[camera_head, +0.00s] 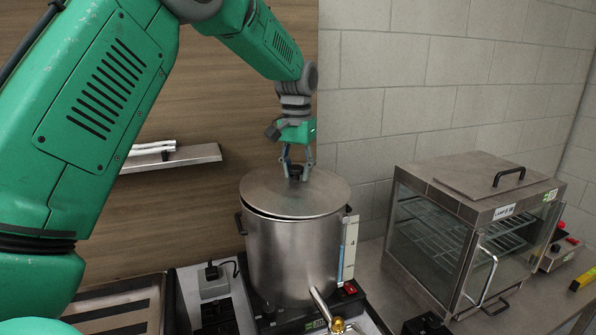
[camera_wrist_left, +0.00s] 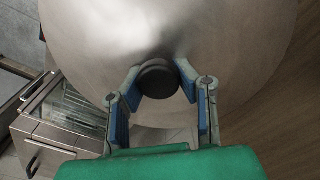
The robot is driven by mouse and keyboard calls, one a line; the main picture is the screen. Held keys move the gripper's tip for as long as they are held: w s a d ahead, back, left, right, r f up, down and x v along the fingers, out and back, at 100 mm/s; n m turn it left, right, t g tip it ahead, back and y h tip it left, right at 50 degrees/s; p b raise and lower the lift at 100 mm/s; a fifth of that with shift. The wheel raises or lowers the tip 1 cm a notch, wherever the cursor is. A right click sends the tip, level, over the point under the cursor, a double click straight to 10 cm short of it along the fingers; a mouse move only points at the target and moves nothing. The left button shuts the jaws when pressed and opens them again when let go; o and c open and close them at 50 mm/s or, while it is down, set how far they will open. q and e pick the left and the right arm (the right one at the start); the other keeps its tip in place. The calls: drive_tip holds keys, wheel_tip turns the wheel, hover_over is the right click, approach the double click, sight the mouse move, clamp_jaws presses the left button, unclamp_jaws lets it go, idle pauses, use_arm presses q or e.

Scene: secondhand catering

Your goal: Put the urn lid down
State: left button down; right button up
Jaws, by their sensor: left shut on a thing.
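The urn lid (camera_head: 270,190) is a round, brushed steel disc with a dark knob (camera_wrist_left: 158,78) at its middle. It lies over the mouth of the steel urn (camera_head: 290,255), with a thin dark gap under its front left edge. I cannot tell whether it rests fully on the rim or hangs just above it. My left gripper (camera_head: 297,172) comes down from above and is shut on the knob. In the left wrist view the lid (camera_wrist_left: 225,45) fills much of the picture, with the blue-padded fingers on both sides of the knob. My right gripper is not in view.
A glass-sided display warmer (camera_head: 470,235) stands to the right on the steel counter (camera_head: 375,280). A brass tap (camera_head: 337,325) sticks out at the urn's front. A small wall shelf (camera_head: 195,158) is at the left. A grey socket box (camera_head: 212,282) sits left of the urn.

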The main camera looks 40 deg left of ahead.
use_arm(q)
drive_tip(key=shift+a+f, duration=0.55)
drive_tip(key=shift+a, duration=0.05)
drive_tip(key=shift+f, duration=0.15)
drive_tip(key=shift+d+f, duration=0.2)
drive_tip(key=shift+d, duration=0.25)
drive_tip(key=shift+s+f, duration=0.1)
drive_tip(key=shift+s+f, duration=0.1)
drive_tip(key=shift+f, duration=0.1)
drive_tip(key=c, duration=1.2)
unclamp_jaws()
drive_tip(key=shift+a+f, duration=0.1)
drive_tip(key=shift+a, duration=0.1)
